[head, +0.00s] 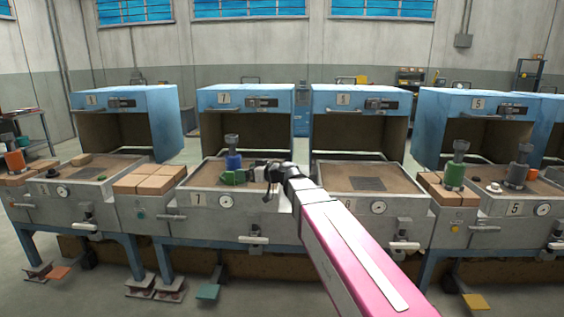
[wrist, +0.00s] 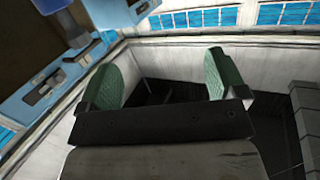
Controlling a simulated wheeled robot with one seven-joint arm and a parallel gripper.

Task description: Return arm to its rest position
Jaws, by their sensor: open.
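My arm shows in the head view as a pink and white link reaching from the bottom right to station 7. My gripper (head: 257,173) is at its end, over the bed of station 7 (head: 198,200), beside a blue and grey cylindrical piece (head: 234,160). Green shapes overlap there, so I cannot tell in the head view whether the gripper touches anything. In the wrist view, the gripper (wrist: 165,78) has its two green-padded fingers wide apart with nothing between them.
Blue hoods stand behind the stations, including hood 7 (head: 245,98) and its right neighbour (head: 358,98). Tan bricks (head: 142,182) lie left of station 7. A green and grey piece (head: 455,172) stands to the right. The bed right of my gripper has a dark grate (head: 367,184) and looks clear.

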